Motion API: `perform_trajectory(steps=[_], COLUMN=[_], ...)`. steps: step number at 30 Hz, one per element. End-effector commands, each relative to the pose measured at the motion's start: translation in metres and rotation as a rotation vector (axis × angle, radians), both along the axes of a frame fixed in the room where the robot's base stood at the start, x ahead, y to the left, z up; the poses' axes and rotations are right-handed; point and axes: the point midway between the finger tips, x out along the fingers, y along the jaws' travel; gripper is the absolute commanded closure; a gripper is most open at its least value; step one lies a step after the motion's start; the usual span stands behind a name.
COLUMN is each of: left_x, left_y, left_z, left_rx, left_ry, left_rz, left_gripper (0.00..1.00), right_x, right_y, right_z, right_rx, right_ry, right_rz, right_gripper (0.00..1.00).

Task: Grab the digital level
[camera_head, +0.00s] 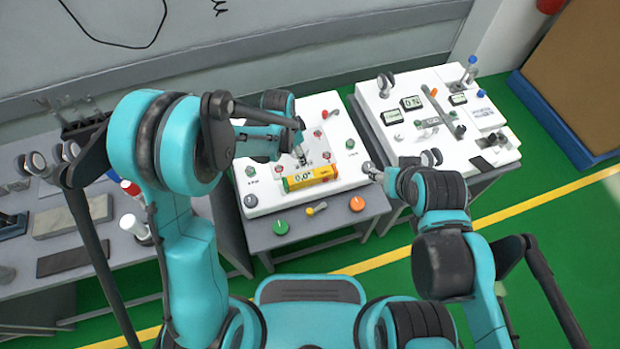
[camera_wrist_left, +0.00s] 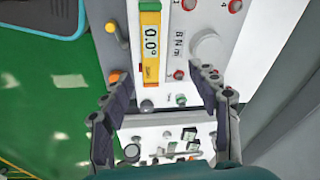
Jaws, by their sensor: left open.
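The digital level (camera_head: 311,178) is a yellow bar with a 0.0° display and an orange-red end. It lies near the front edge of the white panel of the middle cart. In the left wrist view the level (camera_wrist_left: 150,45) is ahead of the fingers, running lengthwise up the picture. My left gripper (camera_head: 301,155) is over the panel just behind the level; its fingers (camera_wrist_left: 160,84) are spread wide with nothing between them. My right gripper (camera_head: 372,170) is beside the middle cart's right edge, small in view; its jaw opening is unclear.
A second instrument cart (camera_head: 440,118) stands to the right. A grey bench (camera_head: 60,268) with tools is at the left. Green floor lies in front.

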Motion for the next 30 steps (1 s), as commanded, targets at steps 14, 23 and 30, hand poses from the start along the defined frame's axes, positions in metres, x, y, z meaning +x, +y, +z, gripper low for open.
perform_trajectory(steps=[14, 23, 30], left_x=[0.004, 0.008, 0.012], left_y=[-0.035, -0.039, -0.044], left_z=[-0.109, -0.140, -0.174], left_rx=[0.024, 0.025, 0.025], left_ry=[0.083, 0.083, 0.082], left_rz=[-0.245, -0.243, -0.242], left_gripper=[0.40, 0.40, 0.40], right_x=[0.000, 0.000, 0.000], right_y=[0.000, 0.000, 0.000], right_z=[-0.009, -0.025, -0.043], right_rx=[0.000, 0.000, 0.000], right_ry=[0.000, 0.000, 0.000], right_rz=[0.000, 0.000, 0.000], right_gripper=[0.49, 0.49, 0.49])
